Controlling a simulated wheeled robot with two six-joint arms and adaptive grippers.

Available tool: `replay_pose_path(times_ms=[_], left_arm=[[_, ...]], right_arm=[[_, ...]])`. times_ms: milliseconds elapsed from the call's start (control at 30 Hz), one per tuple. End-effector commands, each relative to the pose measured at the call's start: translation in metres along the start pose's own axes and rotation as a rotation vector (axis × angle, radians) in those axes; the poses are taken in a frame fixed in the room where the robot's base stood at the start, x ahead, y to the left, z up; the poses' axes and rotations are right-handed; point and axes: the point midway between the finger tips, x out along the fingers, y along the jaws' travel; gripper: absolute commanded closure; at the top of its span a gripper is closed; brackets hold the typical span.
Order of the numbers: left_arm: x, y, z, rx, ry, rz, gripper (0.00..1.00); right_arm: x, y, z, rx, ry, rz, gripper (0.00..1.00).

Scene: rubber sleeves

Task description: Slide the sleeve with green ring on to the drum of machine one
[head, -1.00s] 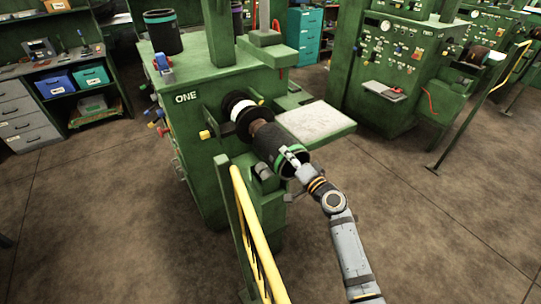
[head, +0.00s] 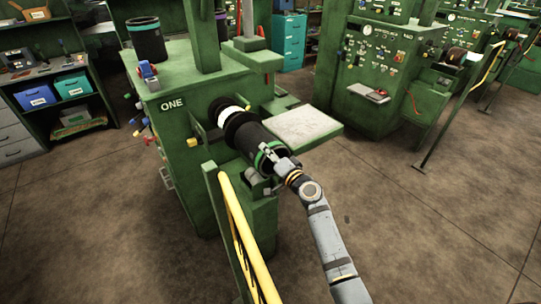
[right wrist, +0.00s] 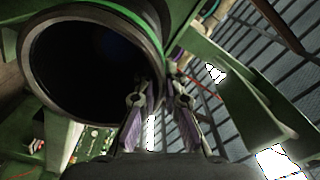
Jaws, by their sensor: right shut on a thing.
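The black sleeve with the green ring (head: 250,138) lies around the drum of machine one (head: 172,104), with its green-ringed end outward. The sleeve hides the brown drum; a white band (head: 229,116) and dark flanges show at the machine side. My right gripper (head: 277,162) is shut on the wall of the sleeve at its outer rim. In the right wrist view the fingers (right wrist: 160,103) are at the edge of the sleeve's open, dark end (right wrist: 95,62). My left gripper is not in view.
A sleeve with a teal ring (head: 146,40) stands on top of machine one. A flat plate (head: 303,124) juts out right of the drum. A yellow rail (head: 248,240) stands in front. Machine two (head: 375,70) stands back right, with open floor between.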

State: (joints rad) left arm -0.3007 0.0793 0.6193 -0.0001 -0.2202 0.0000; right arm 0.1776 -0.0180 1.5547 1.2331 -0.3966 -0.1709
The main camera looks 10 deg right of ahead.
Motion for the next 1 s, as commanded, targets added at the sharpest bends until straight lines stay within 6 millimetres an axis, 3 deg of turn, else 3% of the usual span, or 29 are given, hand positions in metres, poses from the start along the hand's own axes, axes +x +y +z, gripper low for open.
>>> replay_pose_path(times_ms=[400,1000], left_arm=[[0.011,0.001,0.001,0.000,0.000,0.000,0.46],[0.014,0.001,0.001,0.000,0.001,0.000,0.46]], right_arm=[[0.023,-0.001,-0.001,-0.001,0.003,-0.004,1.00],[0.026,-0.001,0.000,-0.002,0.003,-0.003,1.00]])
